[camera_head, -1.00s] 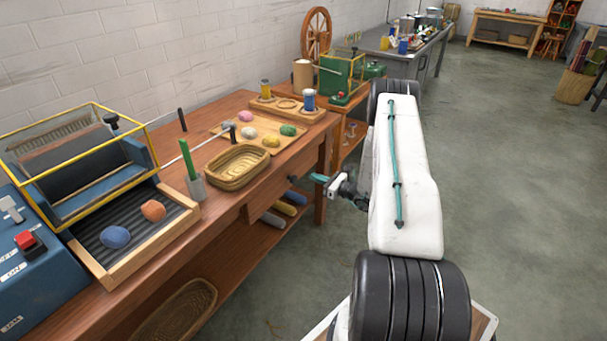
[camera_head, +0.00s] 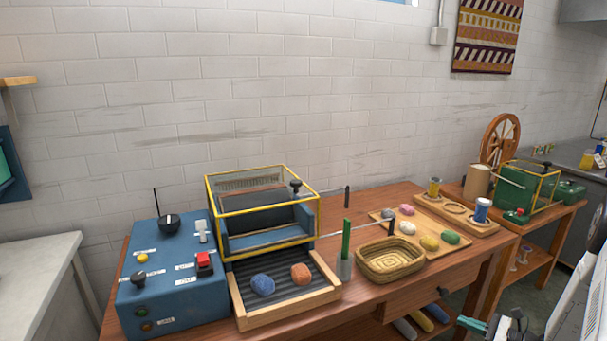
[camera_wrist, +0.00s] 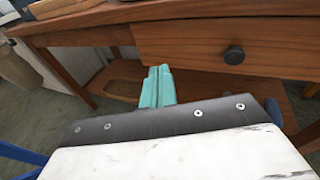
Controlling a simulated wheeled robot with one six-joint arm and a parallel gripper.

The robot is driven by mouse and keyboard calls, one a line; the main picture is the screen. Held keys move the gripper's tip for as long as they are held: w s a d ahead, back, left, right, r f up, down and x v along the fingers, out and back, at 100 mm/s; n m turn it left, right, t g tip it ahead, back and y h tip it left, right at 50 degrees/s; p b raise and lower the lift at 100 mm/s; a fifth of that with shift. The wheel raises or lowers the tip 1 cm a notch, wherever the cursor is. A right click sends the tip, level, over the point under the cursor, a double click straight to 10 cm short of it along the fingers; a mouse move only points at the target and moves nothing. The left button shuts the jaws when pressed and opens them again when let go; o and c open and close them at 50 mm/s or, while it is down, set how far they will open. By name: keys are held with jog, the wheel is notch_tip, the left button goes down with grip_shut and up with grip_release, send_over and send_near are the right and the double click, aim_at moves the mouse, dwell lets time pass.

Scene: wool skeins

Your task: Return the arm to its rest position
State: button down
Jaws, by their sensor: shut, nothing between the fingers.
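My gripper (camera_wrist: 157,87) shows in the wrist view with its teal fingers together and nothing between them. It is in front of the wooden workbench, near the drawer (camera_wrist: 190,45) with its dark round knob (camera_wrist: 234,55). In the head view only a small teal part of my gripper (camera_head: 472,324) shows at the lower right edge, in front of the bench. Part of my white arm shows at the right edge there. Most of the arm is out of the picture.
The workbench (camera_head: 375,290) holds a blue control box (camera_head: 175,285), a yellow-framed machine (camera_head: 262,215), a woven basket (camera_head: 390,258) and a board with several skeins (camera_head: 462,252). A grey table (camera_head: 40,265) stands at the left. Grey floor shows under the bench in the wrist view.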

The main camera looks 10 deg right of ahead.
jog(key=s+a+r+n+g+y, duration=0.1)
jog(key=s+a+r+n+g, duration=0.3)
jog(key=a+r+n+g, duration=0.4)
jog(key=s+a+r+n+g, duration=0.55)
jog(key=a+r, duration=0.45)
jog(key=r, duration=0.2)
jog(key=s+a+r+n+t+h, duration=0.1)
jog(key=s+a+r+n+h, duration=0.4)
jog(key=s+r, duration=0.4)
jog(key=s+a+r+n+t+h, duration=0.1)
jog(key=s+a+r+n+h, duration=0.5)
jog(key=s+r+n, duration=0.3)
jog(key=shift+s+a+r, duration=0.15)
jog(key=shift+a+r, duration=0.1)
jog(key=shift+a, duration=0.3)
